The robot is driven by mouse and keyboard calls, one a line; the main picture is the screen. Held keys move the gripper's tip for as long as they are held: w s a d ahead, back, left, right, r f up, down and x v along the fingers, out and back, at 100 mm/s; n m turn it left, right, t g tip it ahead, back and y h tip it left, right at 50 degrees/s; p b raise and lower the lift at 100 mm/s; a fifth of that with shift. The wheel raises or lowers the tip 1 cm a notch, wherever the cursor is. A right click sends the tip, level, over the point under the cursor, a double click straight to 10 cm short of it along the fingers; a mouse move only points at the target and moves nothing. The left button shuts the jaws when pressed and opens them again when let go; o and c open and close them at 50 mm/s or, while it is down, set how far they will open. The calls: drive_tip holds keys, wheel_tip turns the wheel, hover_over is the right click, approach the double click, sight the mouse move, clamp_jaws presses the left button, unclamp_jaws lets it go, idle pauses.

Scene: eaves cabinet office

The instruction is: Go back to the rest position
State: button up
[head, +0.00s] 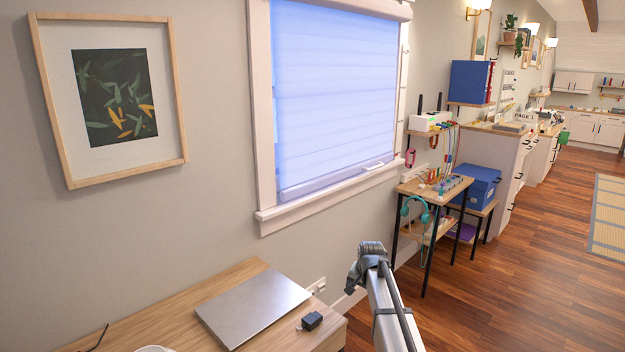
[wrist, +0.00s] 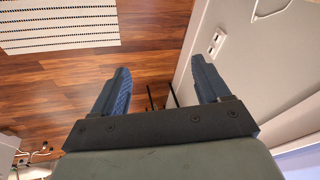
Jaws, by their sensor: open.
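My gripper (wrist: 163,80) is in the wrist view with its two blue fingers spread apart. Nothing is between the fingers. Behind them are the wood floor and some thin dark legs, and a pale wall lies close behind the right finger. In the head view my arm rises from the bottom edge, right of the wooden desk (head: 228,279); I cannot make out the fingers there.
A closed silver laptop (head: 252,307) and a small black box (head: 311,320) lie on the desk. A small shelf table (head: 433,193) with cables and a blue box (head: 477,186) stand along the wall beyond my arm. Open wood floor (head: 540,270) lies right.

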drive_tip(key=s+d+f+n+g, duration=0.25)
drive_tip(key=s+f+g, duration=0.25)
drive_tip(key=s+f, duration=2.1)
drive_tip(key=s+f+n+g, duration=0.1)
drive_tip(key=s+f, duration=0.3)
drive_tip(key=s, duration=0.7)
drive_tip(key=s+f+n+g, duration=0.1)
drive_tip(key=s+f+g, duration=0.2)
drive_tip(key=s, duration=0.8)
drive_tip(key=s+a+f+n+g, duration=0.1)
drive_tip(key=s+f, duration=0.6)
drive_tip(key=s, duration=0.5)
drive_tip(key=shift+g, duration=0.4)
